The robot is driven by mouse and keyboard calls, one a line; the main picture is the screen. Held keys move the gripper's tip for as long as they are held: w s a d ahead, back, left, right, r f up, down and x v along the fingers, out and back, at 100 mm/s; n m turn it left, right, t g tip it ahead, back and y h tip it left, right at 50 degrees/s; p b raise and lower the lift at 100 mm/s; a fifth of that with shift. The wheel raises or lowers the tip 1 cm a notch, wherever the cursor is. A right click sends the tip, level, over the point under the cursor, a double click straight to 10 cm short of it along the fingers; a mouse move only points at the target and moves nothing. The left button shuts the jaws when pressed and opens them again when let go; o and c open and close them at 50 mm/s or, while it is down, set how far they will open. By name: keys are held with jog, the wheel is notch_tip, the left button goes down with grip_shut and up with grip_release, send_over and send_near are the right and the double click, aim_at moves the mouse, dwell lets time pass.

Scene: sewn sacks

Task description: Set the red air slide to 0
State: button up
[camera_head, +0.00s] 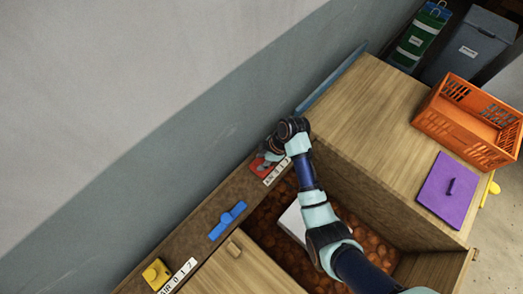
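The red air slide (260,167) shows as a small red piece on the wooden ledge along the wall. A white label strip (276,171) with a number scale lies beside it; its marks are partly covered. My gripper (269,156) is down at the slide's upper right, and my dark wrist covers part of that spot. Whether the fingers touch the slide is hidden. The fingers are too small and covered to tell whether they are open or shut. Which mark the slide stands at cannot be read.
A yellow slide (155,274) with its own label (178,276) and a blue handle (227,220) share the ledge. A bin of brown lumps (274,215) lies below my arm. A purple lid (448,192) and an orange crate (470,122) are on the right.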

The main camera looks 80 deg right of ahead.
jog(key=o, duration=0.4)
jog(key=shift+w+a, duration=0.15)
jog(key=shift+a, duration=0.1)
jog(key=shift+d, duration=0.1)
jog(key=v, duration=0.7)
jog(key=shift+r, duration=0.2)
